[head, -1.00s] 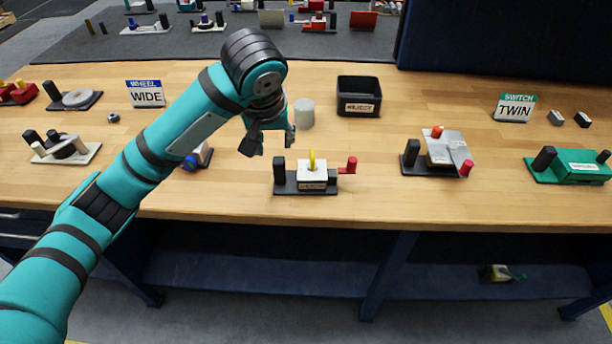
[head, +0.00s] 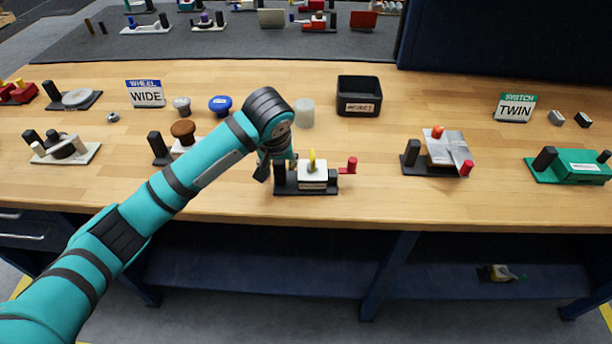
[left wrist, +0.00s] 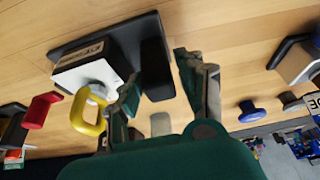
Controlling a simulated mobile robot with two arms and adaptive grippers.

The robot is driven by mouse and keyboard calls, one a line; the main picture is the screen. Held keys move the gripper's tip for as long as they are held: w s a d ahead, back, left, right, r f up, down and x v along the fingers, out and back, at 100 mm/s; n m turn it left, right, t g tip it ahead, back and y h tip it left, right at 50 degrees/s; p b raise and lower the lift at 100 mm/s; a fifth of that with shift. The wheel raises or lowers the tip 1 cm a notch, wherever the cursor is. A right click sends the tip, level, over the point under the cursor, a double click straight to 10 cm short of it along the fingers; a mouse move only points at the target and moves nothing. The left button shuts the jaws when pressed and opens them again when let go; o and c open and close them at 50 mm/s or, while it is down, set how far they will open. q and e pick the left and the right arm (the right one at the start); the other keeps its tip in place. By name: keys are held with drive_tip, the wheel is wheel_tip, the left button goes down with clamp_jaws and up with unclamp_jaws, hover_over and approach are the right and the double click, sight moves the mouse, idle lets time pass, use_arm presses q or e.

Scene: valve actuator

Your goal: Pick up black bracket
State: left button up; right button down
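The black bracket (head: 292,189) stands near the table's front edge, a dark base with an upright post at its left end. It carries a white block (head: 313,174) with a yellow lever (head: 312,157). A red-knobbed handle (head: 351,165) sticks out to its right. My left gripper (head: 275,166) is low at the bracket's left end and partly hides the post. In the left wrist view, my left gripper (left wrist: 163,90) is open. The bracket's dark post (left wrist: 156,68) appears between its two fingers; whether they touch it I cannot tell. My right gripper is not in view.
A pale cylinder (head: 304,113) and a black open bin (head: 358,101) stand behind. A device with a brown knob (head: 183,131) is to the left, partly behind my arm. A grey device (head: 437,152) stands to the right. Bare table lies between.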

use_arm(q)
clamp_jaws()
drive_tip(key=shift+r, duration=0.1)
idle(0.4)
wheel_tip(320, 180, up, 9)
drive_tip(key=shift+d+f, duration=0.1)
drive_tip(key=shift+f, duration=4.05)
